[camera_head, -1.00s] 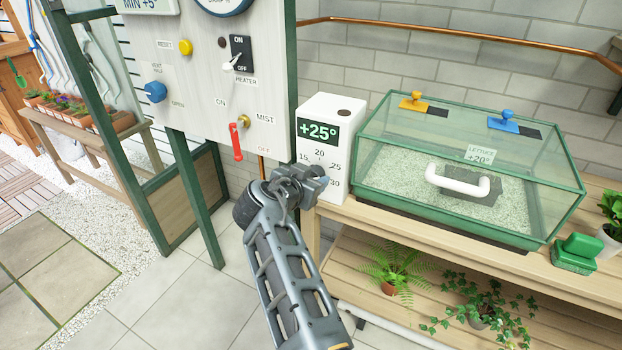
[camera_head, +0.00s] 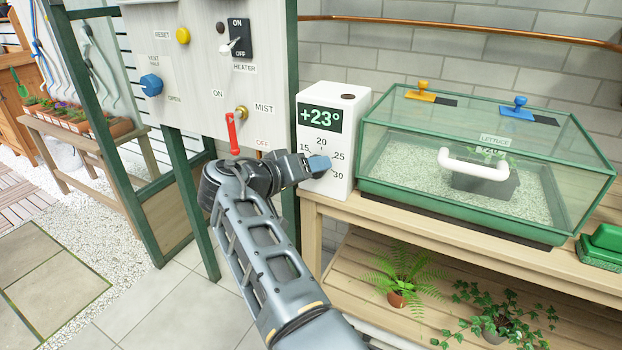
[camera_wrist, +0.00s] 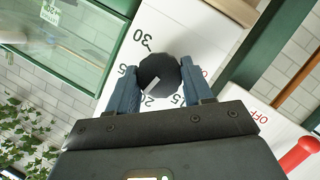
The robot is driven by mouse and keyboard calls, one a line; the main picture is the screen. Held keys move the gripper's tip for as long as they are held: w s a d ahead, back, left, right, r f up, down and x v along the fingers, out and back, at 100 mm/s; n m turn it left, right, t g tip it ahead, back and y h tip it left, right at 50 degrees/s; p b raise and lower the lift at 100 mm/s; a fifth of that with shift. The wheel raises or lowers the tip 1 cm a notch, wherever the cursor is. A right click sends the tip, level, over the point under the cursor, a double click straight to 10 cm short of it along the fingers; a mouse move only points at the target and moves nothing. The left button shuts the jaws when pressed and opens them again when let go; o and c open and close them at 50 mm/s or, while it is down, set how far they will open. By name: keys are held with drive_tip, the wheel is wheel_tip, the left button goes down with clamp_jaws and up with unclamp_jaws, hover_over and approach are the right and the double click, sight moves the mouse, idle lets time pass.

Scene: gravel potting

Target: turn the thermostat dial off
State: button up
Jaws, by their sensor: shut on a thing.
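The thermostat (camera_head: 350,106) is a white box on the wooden bench. Its display (camera_head: 320,117) reads +23°, above a printed scale with 15, 20, 25 and 30. My gripper (camera_head: 318,165) is at the front face of the box and hides the dial in the head view. In the wrist view my gripper (camera_wrist: 160,90) has its two blue-grey fingers on either side of the black round dial (camera_wrist: 157,70), shut on it. The dial's white pointer mark (camera_wrist: 152,86) points toward the 20 side of the scale. The off mark is partly hidden.
The control panel (camera_head: 200,60) with a red mist lever (camera_head: 232,133) and heater switch stands left of the thermostat. A glass propagator (camera_head: 480,160) with a white handle stands close on the right. Plants sit on the lower shelf (camera_head: 350,270).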

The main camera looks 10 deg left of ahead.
drive_tip(key=shift+s+d+f+n+t+p, duration=0.15)
drive_tip(key=shift+n+t+p, duration=0.85)
drive_tip(key=shift+n, duration=3.75)
drive_tip(key=shift+w+a+f+n+t+p, duration=0.15)
drive_tip(key=shift+n+t, duration=1.7)
drive_tip(key=shift+n, duration=2.85)
drive_tip(key=shift+s+d+f+n+t+p, duration=0.15)
drive_tip(key=shift+n+t+p, duration=0.85)
drive_tip(key=shift+n, duration=3.75)
drive_tip(key=shift+f+n+t+b, duration=0.15)
drive_tip(key=shift+n+t+b, duration=0.15)
drive_tip(key=shift+t+b, duration=0.15)
drive_tip(key=o, duration=1)
drive_tip(key=shift+o, duration=0.2)
drive_tip(key=v, duration=0.7)
drive_tip(key=shift+s+p, duration=0.3)
